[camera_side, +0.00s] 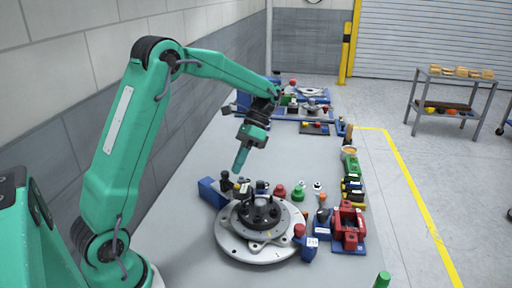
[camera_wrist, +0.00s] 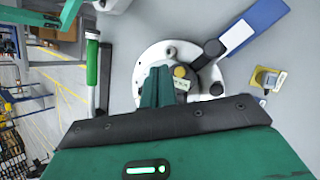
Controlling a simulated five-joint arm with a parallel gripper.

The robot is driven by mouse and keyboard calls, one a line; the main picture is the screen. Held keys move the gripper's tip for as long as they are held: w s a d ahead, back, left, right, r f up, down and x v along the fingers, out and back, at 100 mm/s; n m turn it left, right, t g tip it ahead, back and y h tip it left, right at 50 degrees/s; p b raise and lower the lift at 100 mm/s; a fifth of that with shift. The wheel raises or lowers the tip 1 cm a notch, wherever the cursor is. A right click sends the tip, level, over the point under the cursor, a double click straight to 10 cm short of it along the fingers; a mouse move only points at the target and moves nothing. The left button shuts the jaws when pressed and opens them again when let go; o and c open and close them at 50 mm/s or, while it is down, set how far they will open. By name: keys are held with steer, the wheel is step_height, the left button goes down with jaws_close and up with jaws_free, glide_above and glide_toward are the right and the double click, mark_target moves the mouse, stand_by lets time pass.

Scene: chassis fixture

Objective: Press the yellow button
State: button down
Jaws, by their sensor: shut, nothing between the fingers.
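My gripper (camera_side: 239,169) is shut and empty, with its green fingers pointing down above the round fixture. In the wrist view my gripper's fingertips (camera_wrist: 160,70) reach over the grey-white disc (camera_wrist: 150,58). A small round yellow button (camera_wrist: 180,72) shows just right of the fingertips in that view, on a dark part. In the side view a small yellowish top (camera_side: 237,186), which may be the same button, shows just below the fingertips, with a gap between. The fingers partly hide the dark part in the wrist view.
The round fixture (camera_side: 228,242) stands on the grey table with a blue block (camera_side: 209,192) at its left. Red and green knobs stand behind it, and a red part (camera_side: 349,224) is at its right. A yellow-based part (camera_wrist: 268,80) lies apart from the disc.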

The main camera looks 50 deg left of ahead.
mark_target(239, 188)
steer(key=shift+r, duration=1.2)
steer(key=s+d+r+n+t, duration=0.2)
steer(key=s+d+t, duration=0.2)
steer(key=s+t, duration=0.2)
steer(key=s+d+r+n+t+y, duration=0.1)
steer(key=s+d+r+n+t, duration=0.2)
steer(key=s+t, duration=0.3)
steer(key=shift+s+d+r+t+y, duration=0.15)
steer(key=shift+s+d+t+y, duration=0.2)
steer(key=shift+s+d, duration=0.5)
